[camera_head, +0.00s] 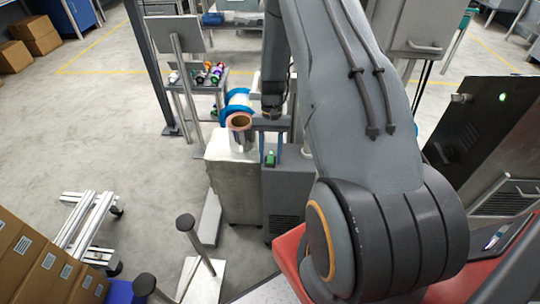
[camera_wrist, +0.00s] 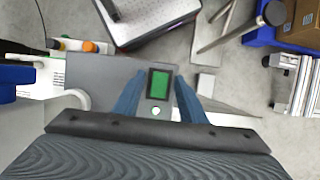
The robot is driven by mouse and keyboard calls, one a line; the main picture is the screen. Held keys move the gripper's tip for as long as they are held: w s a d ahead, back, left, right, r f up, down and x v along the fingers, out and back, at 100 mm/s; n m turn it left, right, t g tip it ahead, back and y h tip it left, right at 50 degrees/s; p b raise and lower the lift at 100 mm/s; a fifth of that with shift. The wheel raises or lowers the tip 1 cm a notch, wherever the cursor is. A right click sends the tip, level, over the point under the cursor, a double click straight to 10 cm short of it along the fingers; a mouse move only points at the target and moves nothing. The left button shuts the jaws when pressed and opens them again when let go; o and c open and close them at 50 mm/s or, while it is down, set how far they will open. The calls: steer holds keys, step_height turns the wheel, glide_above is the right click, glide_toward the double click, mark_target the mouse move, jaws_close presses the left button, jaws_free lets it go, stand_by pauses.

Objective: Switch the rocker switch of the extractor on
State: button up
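The extractor (camera_head: 286,195) is a grey box below my arm, with a vent low on its front. Its rocker switch (camera_head: 271,157) is a small green rectangle on the top. In the wrist view the green rocker switch (camera_wrist: 158,83) sits in a dark frame on the grey panel, with a small round white spot below it. Which way the rocker is tipped I cannot tell. My gripper (camera_head: 271,146) is over the extractor's top. In the wrist view its two blue fingers (camera_wrist: 158,76) are apart, one on each side of the switch, with nothing held. Their height above the panel is unclear.
A pale cabinet (camera_head: 234,185) stands left of the extractor, with a blue-rimmed reel (camera_head: 237,103) and a copper-coloured ring (camera_head: 240,120) at its top. A dark machine (camera_head: 480,140) with a green light is at right. Posts on white plates (camera_head: 205,275) stand at front left.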

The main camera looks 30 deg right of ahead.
mark_target(270, 157)
steer(key=b+v, duration=0.1)
steer(key=v, duration=0.6)
steer(key=shift+w+r+b, duration=0.2)
steer(key=shift+r+b, duration=0.2)
stand_by(0.4)
steer(key=s+a+r+n+t+h, duration=0.2)
steer(key=s+a+r+n+t, duration=0.2)
steer(key=s+a+r, duration=1.1)
steer(key=s+a+n, duration=0.1)
steer(key=s+n, duration=0.1)
steer(key=shift+s+a+n, duration=0.2)
steer(key=shift+a+n, duration=0.1)
steer(key=shift+n, duration=0.1)
steer(key=shift+r, duration=0.1)
